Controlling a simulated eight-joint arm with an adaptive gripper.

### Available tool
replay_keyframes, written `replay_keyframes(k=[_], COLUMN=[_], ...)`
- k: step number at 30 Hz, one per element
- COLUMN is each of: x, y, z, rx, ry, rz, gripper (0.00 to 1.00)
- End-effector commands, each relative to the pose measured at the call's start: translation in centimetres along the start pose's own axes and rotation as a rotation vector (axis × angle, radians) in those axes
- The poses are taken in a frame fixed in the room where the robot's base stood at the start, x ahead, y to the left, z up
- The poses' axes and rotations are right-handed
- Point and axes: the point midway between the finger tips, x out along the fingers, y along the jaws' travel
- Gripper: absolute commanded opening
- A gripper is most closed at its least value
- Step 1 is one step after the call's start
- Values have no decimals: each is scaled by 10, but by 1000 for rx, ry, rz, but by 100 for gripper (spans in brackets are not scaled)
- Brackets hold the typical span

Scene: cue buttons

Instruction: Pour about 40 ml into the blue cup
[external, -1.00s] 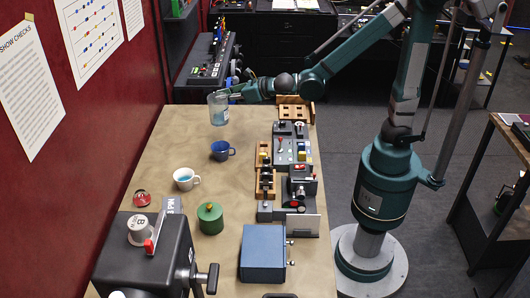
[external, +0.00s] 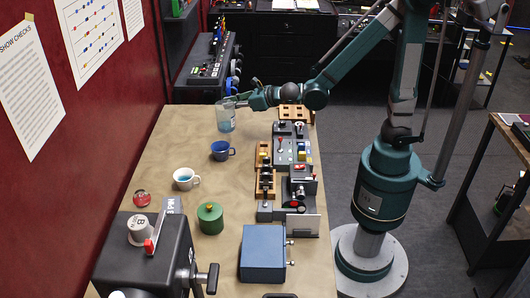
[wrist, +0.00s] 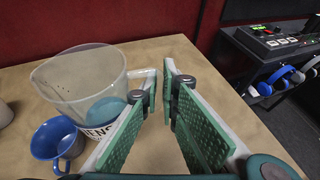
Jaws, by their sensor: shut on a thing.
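A clear jug (external: 225,120) with blue liquid low inside is held above the table's far end. It shows large in the wrist view (wrist: 85,80), with a dark-lettered white label near its base. My gripper (external: 240,102) is shut on the jug's handle; its green pads show in the wrist view (wrist: 165,95). The blue cup (external: 220,150) stands upright on the table, nearer the external camera than the jug. In the wrist view the blue cup (wrist: 56,143) is at lower left beside the jug, and I see no liquid in it.
A white cup (external: 186,178) with blue liquid stands near the blue cup. A green canister (external: 210,218), a red-topped item (external: 141,198) and a blue box (external: 263,253) are farther forward. Wooden and grey fixtures (external: 292,150) line the table's right side.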

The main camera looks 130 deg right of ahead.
Motion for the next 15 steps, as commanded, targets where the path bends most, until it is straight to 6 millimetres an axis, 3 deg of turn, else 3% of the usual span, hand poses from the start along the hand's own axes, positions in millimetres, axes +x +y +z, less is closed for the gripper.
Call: replay_keyframes(k=[15], x=[20], y=[0], z=[-47], rx=[0], ry=[0], rz=[0], gripper=[0])
